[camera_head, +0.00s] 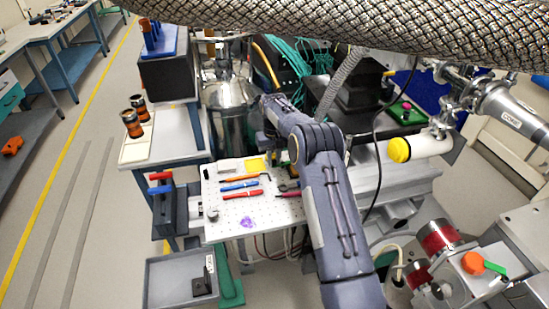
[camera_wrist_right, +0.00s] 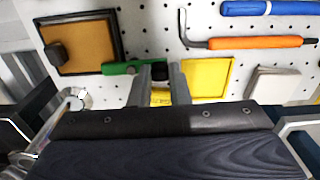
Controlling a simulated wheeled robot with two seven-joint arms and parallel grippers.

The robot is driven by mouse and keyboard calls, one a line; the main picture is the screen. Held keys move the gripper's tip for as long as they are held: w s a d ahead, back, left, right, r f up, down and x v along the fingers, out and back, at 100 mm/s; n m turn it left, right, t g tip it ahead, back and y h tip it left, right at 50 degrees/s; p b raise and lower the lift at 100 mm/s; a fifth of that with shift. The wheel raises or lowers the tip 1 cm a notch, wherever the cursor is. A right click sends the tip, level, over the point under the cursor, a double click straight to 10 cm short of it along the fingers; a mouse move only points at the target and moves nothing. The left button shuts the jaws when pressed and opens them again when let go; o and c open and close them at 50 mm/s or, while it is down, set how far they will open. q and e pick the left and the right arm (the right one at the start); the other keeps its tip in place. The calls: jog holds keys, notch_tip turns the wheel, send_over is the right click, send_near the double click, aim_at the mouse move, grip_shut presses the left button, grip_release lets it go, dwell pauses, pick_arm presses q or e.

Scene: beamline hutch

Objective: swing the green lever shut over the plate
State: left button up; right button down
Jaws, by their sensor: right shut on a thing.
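The green lever (camera_wrist_right: 118,68) lies low across the white perforated board in the right wrist view. Its left end shows by the lower edge of a brown square plate (camera_wrist_right: 76,52) in a black frame, with a dark block on it. The lever's other end runs between the fingers of my right gripper (camera_wrist_right: 158,76), where a black part shows. My right gripper is shut on the lever. My left gripper is not in view.
The perforated board (camera_head: 222,222) holds a yellow pad (camera_wrist_right: 207,77), an orange hex key (camera_wrist_right: 255,43), a blue pen (camera_wrist_right: 245,8), and a white block (camera_wrist_right: 272,85). A grey tray (camera_head: 165,272) stands in front. The board's front part is mostly clear.

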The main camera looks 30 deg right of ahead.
aim_at(274, 160)
jog(key=shift+w+m, duration=0.1)
jog(key=shift+m, duration=0.2)
jog(key=c, duration=1.4)
grip_release()
jog(key=shift+o, duration=0.2)
jog(key=shift+r, duration=0.1)
notch_tip(274, 160, up, 7)
jog(key=shift+f+b, duration=0.1)
jog(key=shift+b, duration=0.25)
jog(key=shift+r, duration=0.45)
